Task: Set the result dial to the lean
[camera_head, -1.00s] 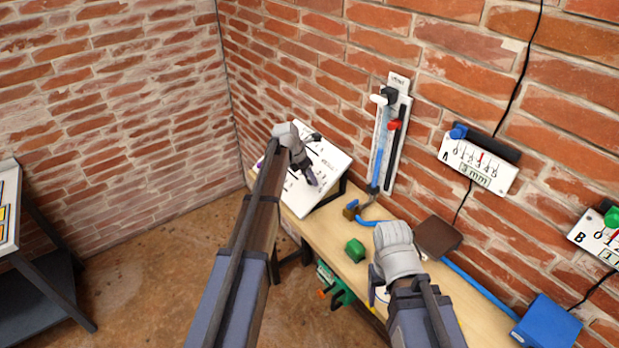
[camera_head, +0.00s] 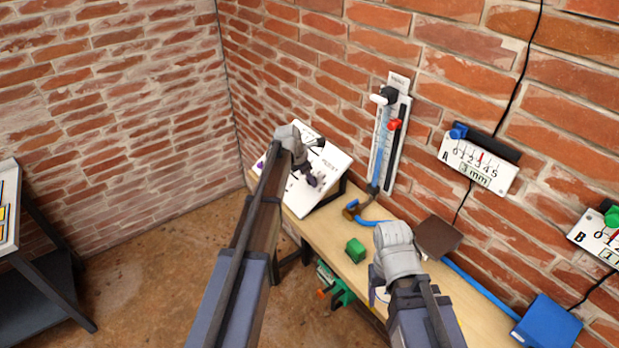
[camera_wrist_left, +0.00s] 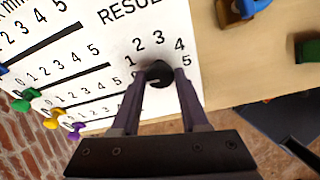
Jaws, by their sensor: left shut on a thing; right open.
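The result dial is a black knob (camera_wrist_left: 158,74) on a white sloped board (camera_wrist_left: 215,50), with numbers 1 to 5 arched around it and "RESULT" printed above. My left gripper (camera_wrist_left: 160,88) has its fingers on both sides of the knob and is shut on it. Which number the dial points at is hard to tell. In the head view the left gripper (camera_head: 316,182) is over the board and hides much of it. Wall gauge A (camera_head: 478,163) has a red pointer near 3 and its display seems to read 3 mm. Gauge B (camera_head: 598,238) is cut off at the right edge. My right gripper (camera_head: 376,290) is open above the bench.
The wooden bench (camera_head: 400,215) runs along the brick wall. It carries a green block (camera_head: 355,250), a brown box (camera_head: 438,238) and a blue box (camera_head: 546,325). A tube gauge (camera_head: 389,140) with a red lever hangs on the wall. Coloured pegs (camera_wrist_left: 55,119) sit on the board's scales.

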